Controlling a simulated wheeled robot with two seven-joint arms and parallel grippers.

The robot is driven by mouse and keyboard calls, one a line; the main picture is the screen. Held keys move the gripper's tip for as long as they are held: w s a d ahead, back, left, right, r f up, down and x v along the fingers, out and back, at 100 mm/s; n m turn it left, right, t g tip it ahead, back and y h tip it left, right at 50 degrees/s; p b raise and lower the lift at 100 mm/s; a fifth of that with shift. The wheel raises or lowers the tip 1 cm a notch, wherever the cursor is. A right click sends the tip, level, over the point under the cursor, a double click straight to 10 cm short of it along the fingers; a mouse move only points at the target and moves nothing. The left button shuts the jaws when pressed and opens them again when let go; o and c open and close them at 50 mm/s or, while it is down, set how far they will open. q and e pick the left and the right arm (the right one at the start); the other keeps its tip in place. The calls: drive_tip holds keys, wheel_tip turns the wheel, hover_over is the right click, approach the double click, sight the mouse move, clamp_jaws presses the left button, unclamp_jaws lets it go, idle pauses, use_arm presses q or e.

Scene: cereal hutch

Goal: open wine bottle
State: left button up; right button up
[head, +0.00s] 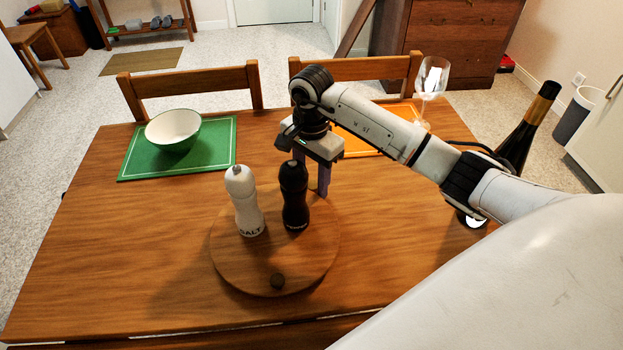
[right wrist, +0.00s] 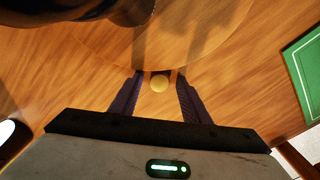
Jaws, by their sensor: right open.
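The wine bottle (head: 527,130) stands upright at the right of the head view, dark with a gold band round its neck; my right arm hides its lower part. My right gripper (head: 323,188) is far to the left of the bottle, pointing down at the back right edge of the round wooden board, beside the black mill. In the right wrist view its two fingers (right wrist: 158,77) are apart. My left gripper is not in view.
A white salt mill (head: 245,205) and a black mill (head: 294,198) stand on the round board (head: 235,262). A white bowl (head: 173,127) sits on a green mat (head: 140,165). A wine glass (head: 431,80) stands by an orange mat (head: 365,140). The table's left front is clear.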

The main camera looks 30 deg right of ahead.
sight(311, 186)
wheel_tip(311, 186, up, 12)
idle(0.5)
